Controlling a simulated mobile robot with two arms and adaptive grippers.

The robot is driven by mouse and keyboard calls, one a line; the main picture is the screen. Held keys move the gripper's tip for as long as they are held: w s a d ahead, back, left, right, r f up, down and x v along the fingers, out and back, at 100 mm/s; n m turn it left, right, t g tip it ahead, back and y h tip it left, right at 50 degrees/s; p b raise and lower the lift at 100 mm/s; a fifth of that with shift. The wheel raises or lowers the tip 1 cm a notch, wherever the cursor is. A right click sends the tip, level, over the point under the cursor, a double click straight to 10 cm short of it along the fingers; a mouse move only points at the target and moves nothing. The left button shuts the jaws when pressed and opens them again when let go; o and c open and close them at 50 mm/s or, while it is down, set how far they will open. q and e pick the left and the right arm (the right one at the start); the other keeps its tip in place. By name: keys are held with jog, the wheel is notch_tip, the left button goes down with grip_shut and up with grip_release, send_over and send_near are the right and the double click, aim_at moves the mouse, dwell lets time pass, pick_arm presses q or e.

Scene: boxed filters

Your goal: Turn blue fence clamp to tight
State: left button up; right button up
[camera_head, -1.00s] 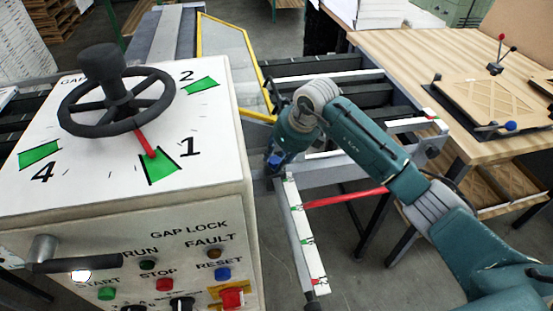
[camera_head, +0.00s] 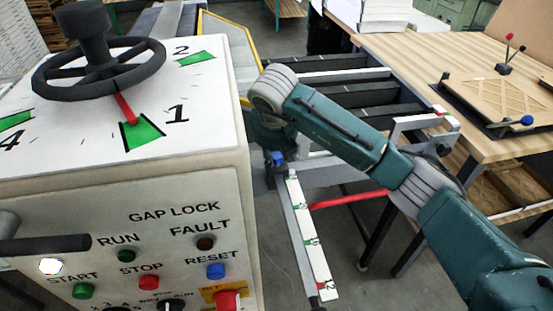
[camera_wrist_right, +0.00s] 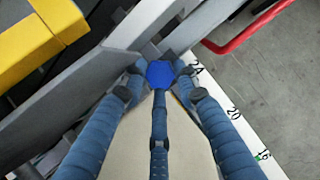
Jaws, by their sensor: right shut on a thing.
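The blue fence clamp knob (camera_wrist_right: 161,73) is a six-sided blue head in the right wrist view, beside the white scale rail. My right gripper (camera_wrist_right: 160,86) has its three blue-wrapped fingers closed around it, with the tips at its sides. In the head view a small bit of blue (camera_head: 277,158) shows at the far end of the scale rail (camera_head: 308,237), below my right wrist; the fingers are mostly hidden there. Whether the clamp is tight or loose cannot be told.
A white control box (camera_head: 120,185) with a black handwheel (camera_head: 98,68) and buttons stands close on the left. A red bar (camera_head: 348,200) runs right of the rail. A wooden table (camera_head: 440,60) with a panel fixture stands at the right.

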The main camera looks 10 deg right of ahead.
jog(key=shift+s+f+m+h+b, duration=0.3)
jog(key=shift+f+m+b, duration=0.2)
jog(key=shift+m, duration=0.3)
jog(key=shift+r, duration=0.1)
jog(key=o, duration=1.1)
jog(key=shift+s+r, duration=0.1)
jog(key=shift+s, duration=0.05)
jog(key=shift+s+r, duration=0.1)
jog(key=shift+w, duration=0.2)
jog(key=shift+r, duration=0.2)
